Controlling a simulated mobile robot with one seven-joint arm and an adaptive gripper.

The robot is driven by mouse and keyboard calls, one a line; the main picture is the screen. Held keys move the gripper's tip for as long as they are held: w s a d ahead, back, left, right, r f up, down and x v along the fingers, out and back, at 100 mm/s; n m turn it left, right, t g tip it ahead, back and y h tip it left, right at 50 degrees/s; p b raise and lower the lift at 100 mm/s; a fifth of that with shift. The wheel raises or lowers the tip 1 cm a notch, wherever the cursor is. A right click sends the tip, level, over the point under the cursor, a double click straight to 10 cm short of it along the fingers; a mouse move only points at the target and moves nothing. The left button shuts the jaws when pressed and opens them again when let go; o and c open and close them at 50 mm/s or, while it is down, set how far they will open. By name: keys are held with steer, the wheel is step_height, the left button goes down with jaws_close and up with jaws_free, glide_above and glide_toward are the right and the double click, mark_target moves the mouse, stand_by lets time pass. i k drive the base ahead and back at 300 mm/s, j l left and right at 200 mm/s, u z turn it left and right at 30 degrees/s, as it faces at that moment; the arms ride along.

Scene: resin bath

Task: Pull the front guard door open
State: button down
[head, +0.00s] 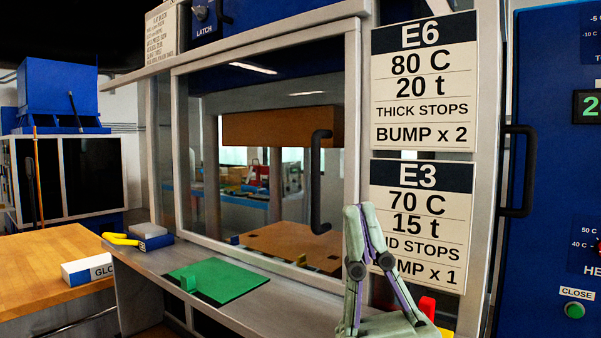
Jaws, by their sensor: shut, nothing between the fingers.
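The front guard door (358,110) is a grey-framed clear panel on the front of the press and looks shut. Its black vertical bar handle (316,180) is at the panel's right side. My gripper (355,210) points upward at the lower right of the handle in the picture, its pale green fingers shut and empty. The fingertips appear close to the handle's lower end, but I see a gap and cannot tell the depth between them. The gripper covers part of the E3 sign and the door frame's lower right corner.
A blue control cabinet (545,235) stands right, beside another black handle (517,171). A wooden table (40,250) is left.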

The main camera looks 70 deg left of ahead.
mark_target(351, 28)
steer(key=u, duration=2.35)
steer(key=i+j+z, duration=0.1)
steer(key=i+j, duration=0.05)
steer(key=j, duration=0.05)
